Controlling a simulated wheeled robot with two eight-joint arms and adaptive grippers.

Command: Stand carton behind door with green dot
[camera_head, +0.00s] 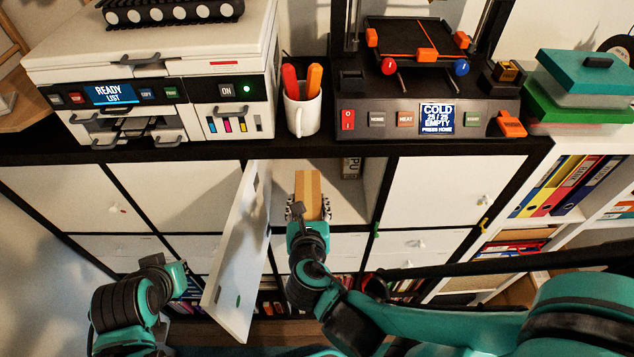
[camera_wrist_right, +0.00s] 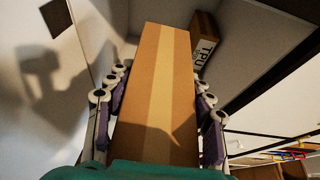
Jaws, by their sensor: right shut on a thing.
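The carton (camera_head: 308,186) is a brown box with a paler tape stripe. My right gripper (camera_head: 308,208) is shut on it and holds it at the mouth of an open compartment. In the right wrist view the carton (camera_wrist_right: 155,85) stands lengthwise between the finger pads. The white door (camera_head: 243,250) is swung open to the left of my right gripper. A green dot (camera_head: 238,300) shows low on it. My left arm's end (camera_head: 173,277) is left of the door; its fingers cannot be made out.
A second carton marked TPU stands at the back right of the compartment (camera_wrist_right: 205,45). Closed white doors flank the opening.

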